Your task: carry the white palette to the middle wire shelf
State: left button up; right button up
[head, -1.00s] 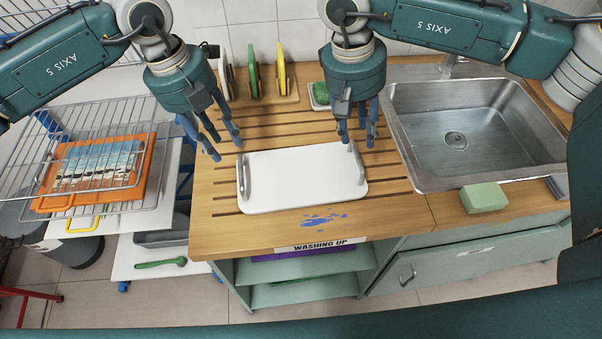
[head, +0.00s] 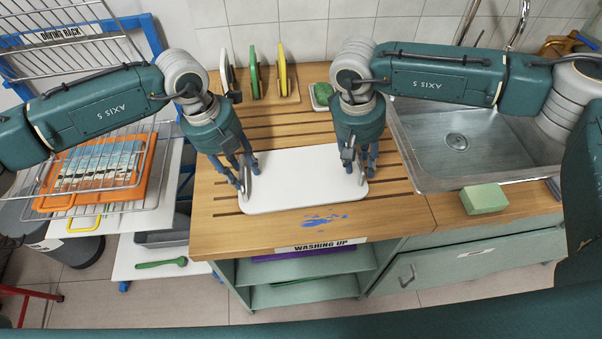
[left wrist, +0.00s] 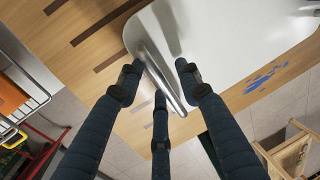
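The white palette (head: 302,183) lies flat on the slatted wooden counter, with a metal handle at its left and right ends. My left gripper (head: 243,184) is at the left handle. In the left wrist view the open fingers of my left gripper (left wrist: 158,100) stand around the left handle (left wrist: 165,75), with gaps visible. My right gripper (head: 359,170) is at the palette's right end and hides most of that handle; whether its fingers are closed on it is unclear. The wire drying rack (head: 85,55) stands at the left; a lower wire shelf (head: 75,205) carries an orange tray.
The orange tray (head: 140,190) holds a striped picture. A sink (head: 455,150) is at the right, with a green sponge block (head: 484,199) in front. Upright boards (head: 254,75) stand at the back of the counter. Blue paint marks the front counter.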

pick_arm(q)
grip_shut()
pick_arm(e)
grip_shut()
pick_arm(q)
jog(key=shift+w+r, duration=0.1)
jog(key=shift+r, duration=0.1)
pick_arm(e)
jog(key=shift+w+a+r, duration=0.1)
jog(key=shift+r, duration=0.1)
